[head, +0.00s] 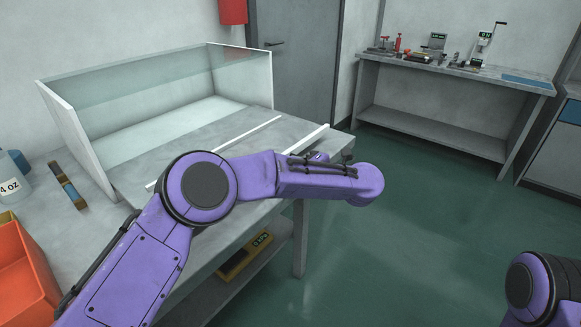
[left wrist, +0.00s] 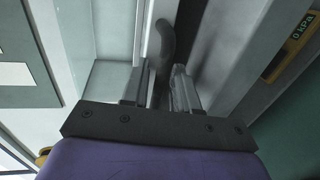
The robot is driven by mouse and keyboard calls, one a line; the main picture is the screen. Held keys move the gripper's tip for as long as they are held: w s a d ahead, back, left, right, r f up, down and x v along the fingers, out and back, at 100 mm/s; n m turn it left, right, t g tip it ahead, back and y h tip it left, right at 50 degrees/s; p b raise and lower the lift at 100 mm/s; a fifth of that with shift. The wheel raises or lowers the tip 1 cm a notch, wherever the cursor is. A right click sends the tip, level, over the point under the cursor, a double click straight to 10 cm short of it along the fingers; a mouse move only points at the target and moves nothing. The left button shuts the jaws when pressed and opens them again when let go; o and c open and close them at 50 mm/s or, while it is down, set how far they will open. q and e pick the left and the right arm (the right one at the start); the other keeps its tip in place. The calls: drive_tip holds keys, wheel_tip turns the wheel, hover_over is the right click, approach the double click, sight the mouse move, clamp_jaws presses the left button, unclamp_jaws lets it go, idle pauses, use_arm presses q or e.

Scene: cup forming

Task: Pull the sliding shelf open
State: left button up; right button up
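The cabinet (head: 62,120) with clear panels and white edges stands on the bench at the left. A flat grey shelf surface (head: 238,128) with white strips lies at its front, partly behind my left arm. A dark grey curved handle (left wrist: 167,40) shows in the left wrist view. My left gripper (left wrist: 160,82) has one finger on each side of the handle's lower part. I cannot tell whether both fingers press on it. In the head view my left gripper is hidden behind its own wrist. My right gripper is out of view; only a piece of that arm shows.
An orange bin (head: 25,270) and a bottle (head: 12,183) are on the bench at the left. A yellow device (head: 245,257) sits on the lower shelf under the bench. A second bench (head: 450,75) with tools stands at the back right. The green floor between is clear.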

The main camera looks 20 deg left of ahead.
use_arm(q)
drive_tip(key=v, duration=1)
drive_tip(key=shift+d+b, duration=0.25)
drive_tip(key=shift+b, duration=0.15)
drive_tip(key=shift+s, duration=0.2)
